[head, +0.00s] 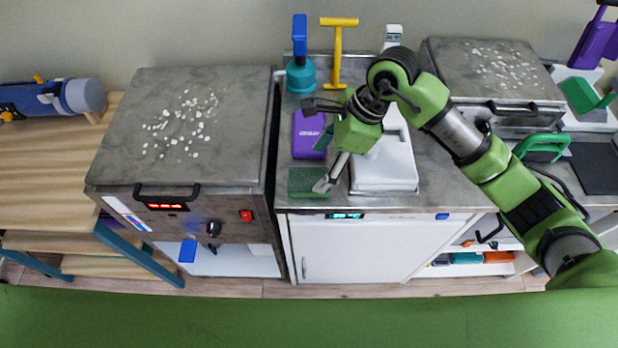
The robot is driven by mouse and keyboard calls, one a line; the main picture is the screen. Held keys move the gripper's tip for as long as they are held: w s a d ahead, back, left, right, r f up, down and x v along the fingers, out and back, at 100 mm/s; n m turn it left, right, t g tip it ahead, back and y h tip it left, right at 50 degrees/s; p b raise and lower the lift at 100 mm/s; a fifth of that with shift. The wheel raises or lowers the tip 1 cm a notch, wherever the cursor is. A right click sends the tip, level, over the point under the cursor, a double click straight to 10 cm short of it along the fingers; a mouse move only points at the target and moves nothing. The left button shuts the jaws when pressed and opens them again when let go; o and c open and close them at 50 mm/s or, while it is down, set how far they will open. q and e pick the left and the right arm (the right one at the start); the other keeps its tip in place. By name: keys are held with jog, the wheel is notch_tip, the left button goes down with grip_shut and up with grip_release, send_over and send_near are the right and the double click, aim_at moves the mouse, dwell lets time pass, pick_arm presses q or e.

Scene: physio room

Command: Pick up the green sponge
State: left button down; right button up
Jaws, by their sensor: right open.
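The green sponge (304,182) is a dark green block lying flat on the grey counter (440,195), close to its front edge. My right gripper (318,146) reaches in from the right, its fingers spread wide and empty. One fingertip is over or against the sponge's right end; I cannot tell if it touches. The other finger is farther back, near a purple box. The sponge's right end is partly hidden by the fingertip. My left gripper is not in view.
The purple box (307,128) lies behind the sponge. A white device (385,172) stands to its right, partly under my arm. A large grey-topped unit (140,110) stands to the left. A teal bottle (300,75) and a yellow T-handled tool (338,60) are at the back.

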aim_at(310, 179)
jog(key=shift+s+a+f+p, duration=0.2)
jog(key=shift+a+f+p, duration=0.4)
jog(key=shift+f+p, duration=0.2)
jog(key=shift+p+x, duration=0.3)
jog(key=shift+x, duration=0.95)
jog(key=shift+w+f, duration=0.1)
jog(key=shift+f, duration=0.25)
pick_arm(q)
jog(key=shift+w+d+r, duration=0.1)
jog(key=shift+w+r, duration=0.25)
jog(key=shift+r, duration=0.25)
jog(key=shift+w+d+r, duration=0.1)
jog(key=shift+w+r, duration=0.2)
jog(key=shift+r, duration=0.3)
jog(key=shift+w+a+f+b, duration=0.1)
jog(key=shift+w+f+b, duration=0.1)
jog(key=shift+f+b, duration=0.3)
pick_arm(e)
jog(key=shift+f, duration=0.2)
jog(key=c, duration=0.8)
